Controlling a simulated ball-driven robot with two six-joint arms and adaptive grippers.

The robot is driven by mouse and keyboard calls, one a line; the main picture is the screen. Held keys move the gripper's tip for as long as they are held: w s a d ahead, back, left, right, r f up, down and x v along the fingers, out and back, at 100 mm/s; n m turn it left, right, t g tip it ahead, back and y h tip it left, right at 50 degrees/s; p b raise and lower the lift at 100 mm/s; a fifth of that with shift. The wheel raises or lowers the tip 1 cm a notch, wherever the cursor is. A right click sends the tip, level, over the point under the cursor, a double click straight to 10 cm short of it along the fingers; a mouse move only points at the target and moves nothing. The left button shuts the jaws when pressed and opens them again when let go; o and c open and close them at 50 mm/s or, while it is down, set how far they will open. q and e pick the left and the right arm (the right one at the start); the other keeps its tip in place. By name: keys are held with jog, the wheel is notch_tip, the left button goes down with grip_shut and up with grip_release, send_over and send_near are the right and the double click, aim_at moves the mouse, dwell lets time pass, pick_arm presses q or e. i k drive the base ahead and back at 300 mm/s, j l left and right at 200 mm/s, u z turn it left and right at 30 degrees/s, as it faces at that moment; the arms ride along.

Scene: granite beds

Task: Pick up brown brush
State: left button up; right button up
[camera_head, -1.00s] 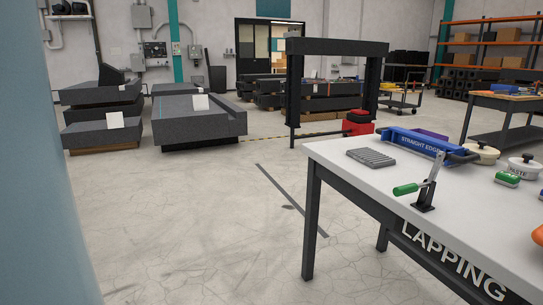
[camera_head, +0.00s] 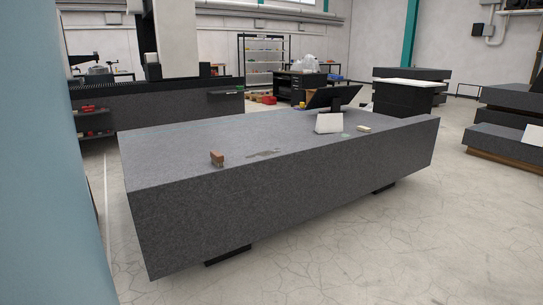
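A small brown brush (camera_head: 217,157) stands on top of the large grey granite bed (camera_head: 290,205), close to its near edge and toward the left end. Its bristles seem to face down, but it is small in the view. Neither of my grippers is in view.
A dark smear lies right of the brush. A white card (camera_head: 329,123), a small pale block (camera_head: 364,129) and a dark monitor (camera_head: 335,97) are farther along the bed. More granite slabs (camera_head: 508,120) stand at right. The floor in front (camera_head: 370,250) is clear.

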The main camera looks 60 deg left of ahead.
aim_at(217, 158)
jog(key=u, duration=2.45)
jog(key=i+l+u, duration=0.1)
jog(key=u, duration=0.3)
jog(key=i+l+u, duration=0.2)
jog(key=u, duration=0.15)
jog(key=i+l+u, duration=0.1)
jog(key=u, duration=0.3)
